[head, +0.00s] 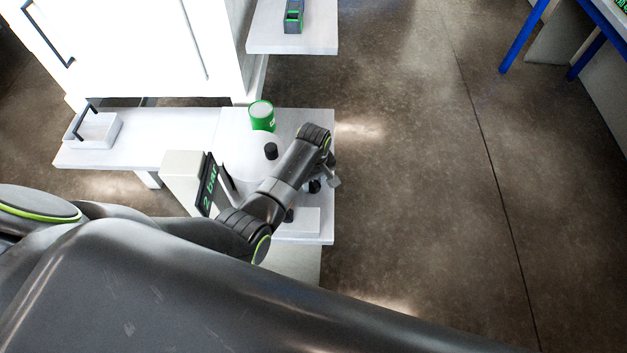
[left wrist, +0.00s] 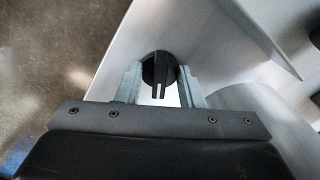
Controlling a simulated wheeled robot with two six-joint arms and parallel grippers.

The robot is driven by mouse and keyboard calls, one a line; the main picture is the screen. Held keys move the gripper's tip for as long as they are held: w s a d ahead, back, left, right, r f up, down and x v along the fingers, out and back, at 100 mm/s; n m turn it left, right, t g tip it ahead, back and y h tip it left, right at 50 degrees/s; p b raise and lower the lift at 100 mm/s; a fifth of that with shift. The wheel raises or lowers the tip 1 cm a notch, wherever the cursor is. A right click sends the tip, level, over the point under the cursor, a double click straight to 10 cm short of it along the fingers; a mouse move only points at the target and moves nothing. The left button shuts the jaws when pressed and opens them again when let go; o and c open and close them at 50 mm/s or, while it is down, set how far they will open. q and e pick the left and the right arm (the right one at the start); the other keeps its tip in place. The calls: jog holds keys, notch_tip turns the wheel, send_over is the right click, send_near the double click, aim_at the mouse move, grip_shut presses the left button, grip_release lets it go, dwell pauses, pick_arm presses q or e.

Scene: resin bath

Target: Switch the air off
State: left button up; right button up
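A black round knob (left wrist: 158,70) with a raised grip and a white mark line sits on a light surface in the left wrist view. My left gripper (left wrist: 159,78) has its two grey fingers apart, one on each side of the knob. Whether the fingertips touch it I cannot tell. In the head view my left gripper (head: 326,178) is at the right edge of the white bench, partly hidden by its own wrist. A display (head: 209,185) reading "2 bar" in green stands left of my forearm. My right gripper is not in view.
A green can (head: 262,115) stands behind a white rounded vessel (head: 243,150) with a black knob (head: 271,151) on top. A white box (head: 95,131) with a dark handle is at the bench's left. A white cabinet (head: 150,50) stands behind.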

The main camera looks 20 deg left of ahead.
pick_arm(q)
grip_shut()
jog(key=shift+n, duration=0.3)
jog(key=shift+r+n+p, duration=0.15)
jog(key=shift+n+p, duration=0.6)
jog(key=shift+n, duration=0.15)
jog(key=n+p, duration=0.1)
jog(key=n, duration=0.1)
jog(key=shift+n, duration=0.3)
jog(key=n+p, duration=0.1)
jog(key=n, duration=0.2)
jog(key=shift+w+n, duration=0.1)
jog(key=shift+n, duration=0.2)
jog(key=shift+n+p, duration=0.5)
jog(key=shift+n, duration=1.2)
